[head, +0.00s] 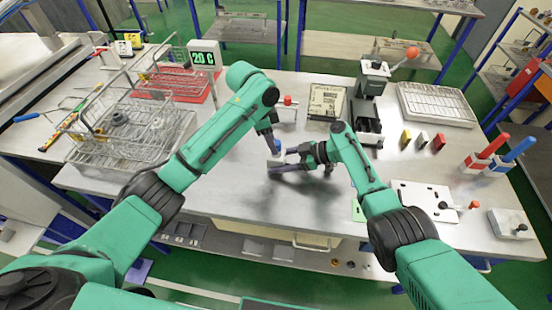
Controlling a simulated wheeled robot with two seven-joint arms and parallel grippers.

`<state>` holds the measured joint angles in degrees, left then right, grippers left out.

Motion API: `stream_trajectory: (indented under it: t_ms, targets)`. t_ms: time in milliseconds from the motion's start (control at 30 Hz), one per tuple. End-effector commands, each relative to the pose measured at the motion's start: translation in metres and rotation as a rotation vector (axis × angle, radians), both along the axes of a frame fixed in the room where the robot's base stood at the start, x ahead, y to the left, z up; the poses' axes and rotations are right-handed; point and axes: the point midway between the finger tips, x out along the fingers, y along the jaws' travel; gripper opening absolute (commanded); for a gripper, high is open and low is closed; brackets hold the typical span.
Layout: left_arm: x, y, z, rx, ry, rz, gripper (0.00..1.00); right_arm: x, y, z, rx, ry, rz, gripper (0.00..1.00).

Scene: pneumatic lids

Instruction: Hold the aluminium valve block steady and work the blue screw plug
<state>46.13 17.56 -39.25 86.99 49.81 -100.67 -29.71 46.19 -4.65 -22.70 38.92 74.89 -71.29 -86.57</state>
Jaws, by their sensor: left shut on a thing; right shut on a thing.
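The aluminium valve block (277,157) is a small pale piece in the middle of the steel bench, largely hidden by my grippers. The blue screw plug (277,146) shows as a small blue spot at its top. My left gripper (275,140) comes down from above and is shut on the plug. My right gripper (289,152) reaches in from the right and is shut on the block. How deep the plug sits in the block is too small to tell.
Wire baskets (130,120) and a red tray (178,85) stand at the left. A lever press (370,100) stands behind my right arm. A ribbed metal tray (436,104) lies at the back right. A white plate (425,200) lies at the right. The front middle bench is clear.

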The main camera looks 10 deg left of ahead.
Motion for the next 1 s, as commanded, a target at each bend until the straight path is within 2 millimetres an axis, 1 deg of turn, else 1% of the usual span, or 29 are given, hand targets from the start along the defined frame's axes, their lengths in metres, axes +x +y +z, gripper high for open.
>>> stream_trajectory:
  t_ms: [67, 100, 167, 300, 367, 433, 667, 767, 800, 900, 1000]
  targets:
    - [-0.001, -0.002, 0.000, -0.003, -0.001, 0.035, 0.00, -0.001, 0.000, -0.002, -0.003, 0.002, 0.001, 0.16]
    - [-0.002, -0.003, 0.000, -0.004, -0.002, 0.091, 0.00, -0.001, 0.000, -0.002, -0.002, 0.002, 0.001, 0.16]
    - [-0.003, -0.005, 0.000, -0.005, -0.001, 0.218, 0.00, -0.001, 0.000, -0.002, -0.002, 0.002, 0.001, 0.16]
    - [-0.006, -0.008, 0.000, -0.007, -0.002, 0.544, 0.00, -0.001, 0.000, -0.002, -0.002, 0.001, 0.003, 0.16]
    - [-0.007, -0.008, 0.000, -0.006, -0.001, 0.640, 0.00, -0.001, 0.000, -0.002, -0.002, 0.001, 0.003, 0.16]
    - [-0.007, -0.008, 0.001, -0.006, -0.002, 0.692, 0.00, -0.001, 0.000, -0.002, -0.002, 0.001, 0.003, 0.16]
    - [-0.007, -0.008, 0.001, -0.005, -0.001, 0.704, 0.00, -0.001, 0.001, -0.002, -0.001, 0.001, 0.003, 0.16]
    - [-0.008, -0.011, 0.001, -0.008, 0.001, 0.833, 0.00, -0.001, 0.001, -0.002, -0.001, 0.001, 0.003, 0.16]
    - [-0.008, -0.012, 0.000, -0.008, 0.002, 0.925, 0.00, -0.001, 0.001, -0.001, -0.001, 0.001, 0.003, 0.16]
    - [-0.009, -0.014, 0.001, -0.007, 0.002, 1.127, 0.00, -0.001, 0.001, -0.001, -0.001, 0.001, 0.003, 0.16]
    - [-0.008, -0.013, 0.001, -0.007, 0.000, 1.200, 0.00, -0.001, 0.001, -0.001, 0.000, 0.001, 0.003, 0.16]
